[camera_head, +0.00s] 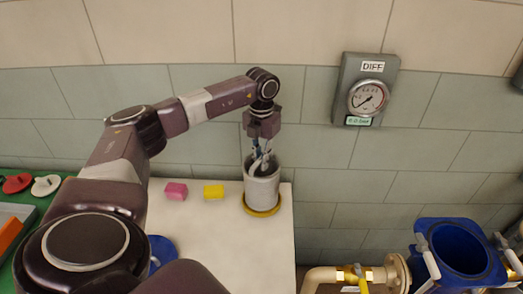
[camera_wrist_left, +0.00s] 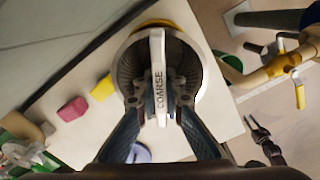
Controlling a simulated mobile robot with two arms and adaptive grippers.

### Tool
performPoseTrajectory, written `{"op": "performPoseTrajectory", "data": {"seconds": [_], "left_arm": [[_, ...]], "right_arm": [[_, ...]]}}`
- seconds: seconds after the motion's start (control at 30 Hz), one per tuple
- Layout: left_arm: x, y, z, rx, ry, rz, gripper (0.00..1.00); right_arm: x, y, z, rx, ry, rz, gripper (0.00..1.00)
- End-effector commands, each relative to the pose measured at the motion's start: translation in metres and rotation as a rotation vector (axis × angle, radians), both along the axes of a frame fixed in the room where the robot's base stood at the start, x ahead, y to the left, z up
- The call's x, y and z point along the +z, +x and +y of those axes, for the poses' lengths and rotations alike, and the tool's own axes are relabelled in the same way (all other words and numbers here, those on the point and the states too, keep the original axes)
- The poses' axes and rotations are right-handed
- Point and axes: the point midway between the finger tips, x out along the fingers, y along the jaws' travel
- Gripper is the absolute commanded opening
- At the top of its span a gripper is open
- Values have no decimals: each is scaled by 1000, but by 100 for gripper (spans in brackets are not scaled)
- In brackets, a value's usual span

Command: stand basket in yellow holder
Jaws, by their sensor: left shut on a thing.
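The basket (camera_head: 262,187) is a grey-white cylinder standing upright, with its open top and dark mesh inside showing in the left wrist view. Its white handle (camera_wrist_left: 158,72), marked COARSE, spans the opening. My left gripper (camera_head: 261,158) points down from above and is shut on this handle; it also shows in the left wrist view (camera_wrist_left: 160,98). The yellow holder (camera_head: 262,211) is a round base directly under the basket on the pale tabletop. The basket hides most of it. I cannot tell whether the basket's bottom is fully seated. A dark jointed part at the lower right of the wrist view may be my right gripper (camera_wrist_left: 266,143).
A pink block (camera_head: 176,191) and a yellow block (camera_head: 214,192) lie left of the holder. A gauge (camera_head: 368,97) marked DIFF hangs on the tiled wall. A blue open housing (camera_head: 455,250) with brass piping stands at right. A blue round thing (camera_head: 162,250) is partly hidden by my arm.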

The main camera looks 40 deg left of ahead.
Motion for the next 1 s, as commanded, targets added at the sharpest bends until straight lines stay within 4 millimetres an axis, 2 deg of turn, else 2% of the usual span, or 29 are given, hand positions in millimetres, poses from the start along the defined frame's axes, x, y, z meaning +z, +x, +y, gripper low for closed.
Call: {"op": "performPoseTrajectory", "data": {"seconds": [1.0], "left_arm": [[-6, 1, 0, 0, 0, -3, 0]], "right_arm": [[-2, 0, 0, 0, 0, 0, 26]]}}
